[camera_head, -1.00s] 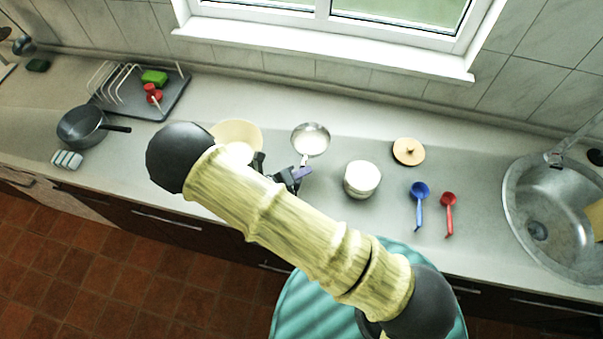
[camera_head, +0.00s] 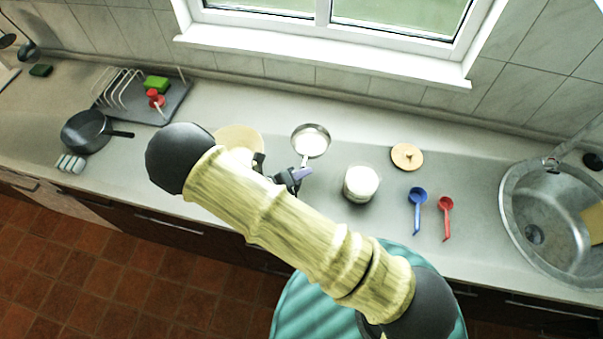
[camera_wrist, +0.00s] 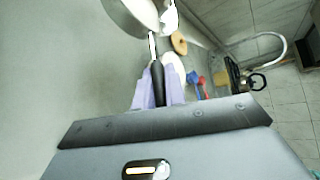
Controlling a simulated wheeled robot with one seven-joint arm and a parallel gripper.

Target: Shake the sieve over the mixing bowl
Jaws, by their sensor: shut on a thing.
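The sieve (camera_head: 310,142) is a round metal pan shape with a pale white inside, right of the cream mixing bowl (camera_head: 240,136) in the head view. The bowl is partly hidden behind my arm. My gripper (camera_head: 292,178) is shut on the sieve's handle. In the wrist view the purple fingers of my gripper (camera_wrist: 158,88) close around the dark handle, and the metal sieve (camera_wrist: 132,12) reaches beyond them, cut off by the top edge. Whether the sieve is over any part of the bowl, I cannot tell; in the head view they appear side by side.
A jar with white contents (camera_head: 360,185) stands open right of my gripper, its wooden lid (camera_head: 407,156) behind it. A blue spoon (camera_head: 417,200) and a red spoon (camera_head: 445,210) lie near the sink (camera_head: 535,235). A pan (camera_head: 85,130) and dish rack (camera_head: 150,100) are left.

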